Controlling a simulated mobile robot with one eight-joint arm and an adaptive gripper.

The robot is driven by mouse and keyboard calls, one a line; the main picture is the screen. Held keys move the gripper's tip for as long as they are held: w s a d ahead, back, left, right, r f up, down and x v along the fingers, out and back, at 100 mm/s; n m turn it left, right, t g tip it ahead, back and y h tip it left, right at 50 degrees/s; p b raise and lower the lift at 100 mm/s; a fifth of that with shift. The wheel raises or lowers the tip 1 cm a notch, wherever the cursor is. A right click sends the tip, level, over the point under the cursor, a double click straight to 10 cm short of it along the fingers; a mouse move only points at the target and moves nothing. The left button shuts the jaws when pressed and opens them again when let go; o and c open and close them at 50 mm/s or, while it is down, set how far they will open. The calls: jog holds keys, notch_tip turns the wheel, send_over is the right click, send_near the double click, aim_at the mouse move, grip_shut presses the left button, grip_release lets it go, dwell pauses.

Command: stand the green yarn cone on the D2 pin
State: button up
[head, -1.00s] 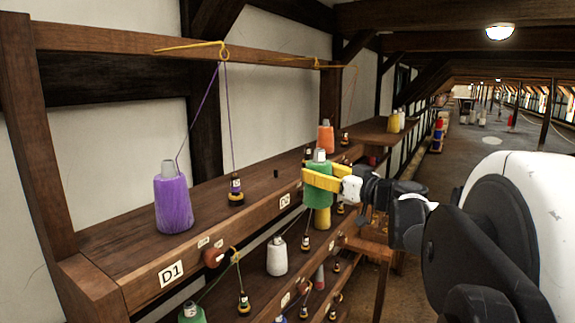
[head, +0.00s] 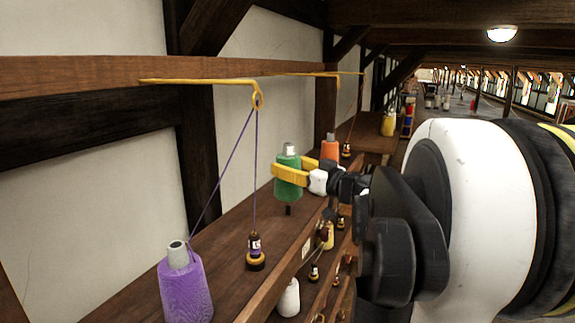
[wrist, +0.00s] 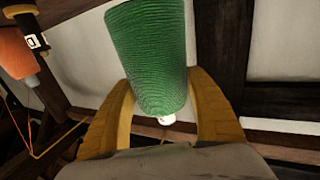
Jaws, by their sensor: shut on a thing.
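The green yarn cone (head: 288,187) is held in the yellow fingers of my gripper (head: 291,173), above the top shelf, with its pale tip up. A short dark pin (head: 288,210) shows just below the cone's base in the head view; the cone appears above it, not seated. A white label (head: 306,247) on the shelf edge near it is too small to read now. In the wrist view the cone (wrist: 150,55) lies between both fingers (wrist: 160,95), its pale tip toward the palm side.
A purple cone (head: 186,288) stands at the near left with its thread running up to a yellow hook (head: 257,100). A dark bobbin (head: 255,250) hangs or stands to its right. An orange cone (head: 330,149) stands beyond the green one. Other cones sit on the lower shelf.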

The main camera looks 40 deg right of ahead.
aim_at(289, 185)
jog(key=shift+f+b, duration=1.4)
jog(key=shift+f, duration=0.9)
jog(key=shift+f+b, duration=0.6)
jog(key=shift+b, duration=0.1)
jog(key=o, duration=1)
jog(key=s, duration=1.1)
